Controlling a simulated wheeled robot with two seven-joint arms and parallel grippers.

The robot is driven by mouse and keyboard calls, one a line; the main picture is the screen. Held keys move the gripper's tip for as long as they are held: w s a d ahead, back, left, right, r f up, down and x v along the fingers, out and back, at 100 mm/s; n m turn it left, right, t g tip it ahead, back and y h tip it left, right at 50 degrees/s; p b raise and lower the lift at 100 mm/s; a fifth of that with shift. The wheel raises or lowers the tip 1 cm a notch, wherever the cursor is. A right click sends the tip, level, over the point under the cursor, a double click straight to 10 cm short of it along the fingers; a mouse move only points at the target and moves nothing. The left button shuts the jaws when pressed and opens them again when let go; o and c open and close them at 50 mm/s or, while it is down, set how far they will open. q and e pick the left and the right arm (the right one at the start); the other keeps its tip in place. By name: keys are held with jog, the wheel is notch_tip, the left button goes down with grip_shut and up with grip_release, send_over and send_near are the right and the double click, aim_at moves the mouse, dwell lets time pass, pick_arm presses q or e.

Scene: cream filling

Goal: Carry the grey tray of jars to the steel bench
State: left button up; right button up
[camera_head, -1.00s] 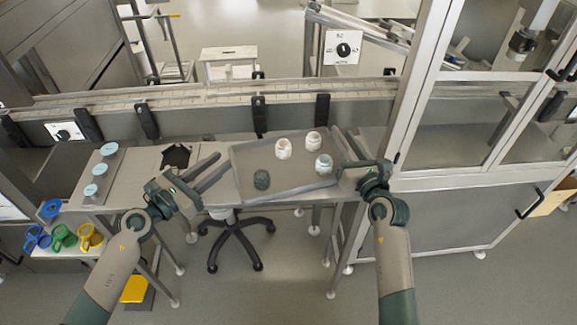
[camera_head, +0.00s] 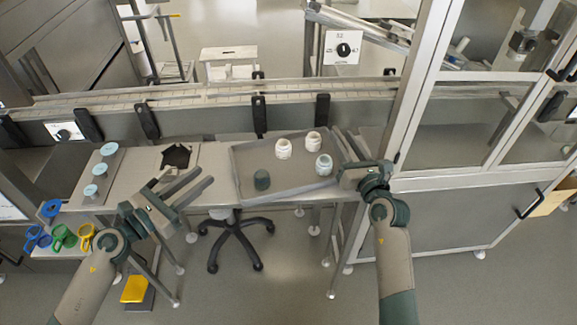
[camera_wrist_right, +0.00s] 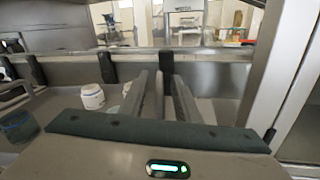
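The grey tray (camera_head: 290,192) lies on the steel-coloured bench top (camera_head: 128,180) in the head view. It carries white jars (camera_head: 283,149) (camera_head: 313,143), a pale greenish jar (camera_head: 324,166) and a dark green jar (camera_head: 261,180). A white jar also shows in the right wrist view (camera_wrist_right: 92,97). My left gripper (camera_head: 207,177) is open and empty, left of the tray and apart from it. My right gripper (camera_head: 341,140) is at the tray's right edge, its fingers apart with a narrow gap. Contact with the rim cannot be told.
A conveyor (camera_head: 200,115) with black brackets runs behind the bench. A glazed cabinet (camera_head: 450,150) stands close on the right. A wheeled chair base (camera_head: 235,240) stands underneath.

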jog(key=v, duration=1.2)
pick_arm(q)
jog(key=shift+s, duration=0.1)
dwell(0.4)
